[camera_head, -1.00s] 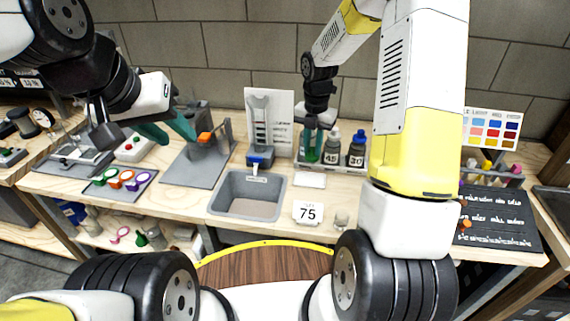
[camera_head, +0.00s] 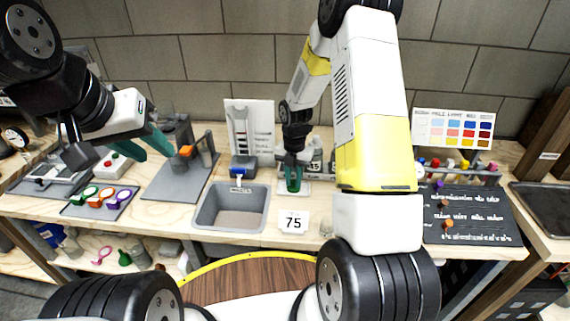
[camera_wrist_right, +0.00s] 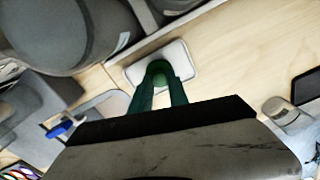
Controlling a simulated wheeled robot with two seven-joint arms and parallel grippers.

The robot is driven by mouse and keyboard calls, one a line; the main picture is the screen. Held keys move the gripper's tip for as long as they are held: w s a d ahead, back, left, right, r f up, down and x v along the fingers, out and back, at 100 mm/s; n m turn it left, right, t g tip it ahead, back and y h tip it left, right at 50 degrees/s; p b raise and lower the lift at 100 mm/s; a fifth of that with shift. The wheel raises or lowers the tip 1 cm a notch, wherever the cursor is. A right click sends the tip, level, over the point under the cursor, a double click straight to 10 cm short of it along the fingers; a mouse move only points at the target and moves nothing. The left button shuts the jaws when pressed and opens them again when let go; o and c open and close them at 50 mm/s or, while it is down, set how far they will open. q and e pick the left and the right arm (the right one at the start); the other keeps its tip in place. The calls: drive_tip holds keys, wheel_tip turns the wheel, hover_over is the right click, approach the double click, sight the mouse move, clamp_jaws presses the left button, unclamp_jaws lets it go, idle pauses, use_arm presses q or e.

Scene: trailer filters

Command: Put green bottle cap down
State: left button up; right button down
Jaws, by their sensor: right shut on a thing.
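My right gripper (camera_head: 294,186) is shut on the green bottle cap (camera_wrist_right: 158,72), which shows in the right wrist view between the green fingertips. The cap is over a small white pad (camera_wrist_right: 186,58), which lies on the wooden bench. In the head view the white pad (camera_head: 306,187) is right of the grey bin, partly behind the fingers. I cannot tell whether the cap touches it. My left gripper (camera_head: 155,148) is open and empty, above the left part of the bench, near an orange-topped fixture (camera_head: 187,151).
A grey bin (camera_head: 262,207) stands left of the pad, and a "75" card (camera_head: 293,222) in front. Bottles (camera_head: 314,157) stand behind, partly hidden by my right arm. A small clear cup (camera_head: 327,228) is near the front edge. A dark board (camera_head: 465,217) lies to the right.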

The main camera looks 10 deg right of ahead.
drive_tip(key=shift+f, duration=0.15)
drive_tip(key=c, duration=1.3)
unclamp_jaws()
